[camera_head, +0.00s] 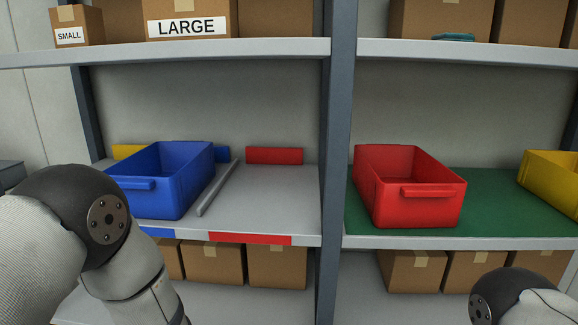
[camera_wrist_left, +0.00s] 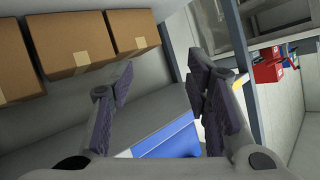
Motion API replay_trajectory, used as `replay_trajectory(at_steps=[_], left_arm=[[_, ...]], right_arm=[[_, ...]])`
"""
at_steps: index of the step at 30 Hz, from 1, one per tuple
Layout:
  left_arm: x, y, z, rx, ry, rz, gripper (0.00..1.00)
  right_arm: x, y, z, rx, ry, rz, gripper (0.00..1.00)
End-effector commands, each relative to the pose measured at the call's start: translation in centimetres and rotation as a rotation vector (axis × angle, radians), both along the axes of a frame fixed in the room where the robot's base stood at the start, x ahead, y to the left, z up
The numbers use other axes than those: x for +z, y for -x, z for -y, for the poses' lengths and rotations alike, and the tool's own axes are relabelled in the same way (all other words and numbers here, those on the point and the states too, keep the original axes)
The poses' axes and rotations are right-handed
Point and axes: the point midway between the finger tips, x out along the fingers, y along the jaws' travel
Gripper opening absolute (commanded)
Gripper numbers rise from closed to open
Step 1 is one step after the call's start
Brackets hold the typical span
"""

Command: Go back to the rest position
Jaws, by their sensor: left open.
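My left gripper (camera_wrist_left: 160,70) is open, its two dark fingers spread apart with nothing between them in the left wrist view. In the head view my left arm comes in at the lower left, and its gripper is out of frame. Part of my right arm shows at the lower right corner of the head view; its gripper is hidden. A blue bin (camera_head: 168,188) stands on the left middle shelf. A red bin (camera_head: 420,205) stands on the green mat (camera_head: 480,215) of the right middle shelf. Both look empty.
A grey divider strip (camera_head: 217,188) lies right of the blue bin, with bare shelf (camera_head: 268,200) beyond it. A yellow bin (camera_head: 555,180) is at the far right. A grey upright (camera_head: 335,160) parts the bays. Cardboard boxes (camera_wrist_left: 75,45) show in the left wrist view, near my left gripper.

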Motion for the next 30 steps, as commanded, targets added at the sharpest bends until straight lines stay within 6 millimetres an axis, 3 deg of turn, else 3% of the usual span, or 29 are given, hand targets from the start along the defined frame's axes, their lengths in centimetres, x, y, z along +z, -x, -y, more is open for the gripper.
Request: replay_trajectory(at_steps=[1,3,5,6,8,9,12,15,19,30], left_arm=[[-3.3,3.1,0.0,-0.061,0.047,-0.110,0.44],[-7.9,8.3,0.6,-0.144,0.135,-0.282,0.44],[-11.0,13.4,1.1,-0.194,0.214,-0.429,0.44],[-12.6,17.0,1.5,-0.217,0.269,-0.527,0.44],[-14.3,22.7,2.1,-0.241,0.350,-0.674,0.44],[-14.9,26.4,2.5,-0.249,0.403,-0.769,0.44],[-14.9,34.6,3.4,-0.253,0.517,-0.971,0.44],[-14.0,40.1,4.1,-0.247,0.595,-1.113,0.44],[-13.2,43.3,4.5,-0.242,0.641,-1.195,0.44],[-13.2,43.4,4.6,-0.242,0.645,-1.201,0.44]], right_arm=[[0.4,-0.3,0.0,0.000,0.000,0.011,0.25],[0.6,-0.5,0.0,0.000,0.000,0.019,0.25],[0.8,-0.7,0.0,0.000,0.000,0.026,0.25],[0.9,-0.8,0.0,0.000,0.000,0.030,0.25],[1.1,-1.0,0.0,0.000,-0.001,0.037,0.25],[1.2,-1.1,0.0,0.000,0.000,0.041,0.25],[1.4,-1.4,0.0,-0.001,0.000,0.049,0.25],[1.5,-1.5,0.0,-0.002,-0.001,0.053,0.25],[1.6,-1.5,0.0,-0.002,-0.001,0.055,0.25],[1.6,-1.5,0.0,-0.002,-0.001,0.053,0.25]])
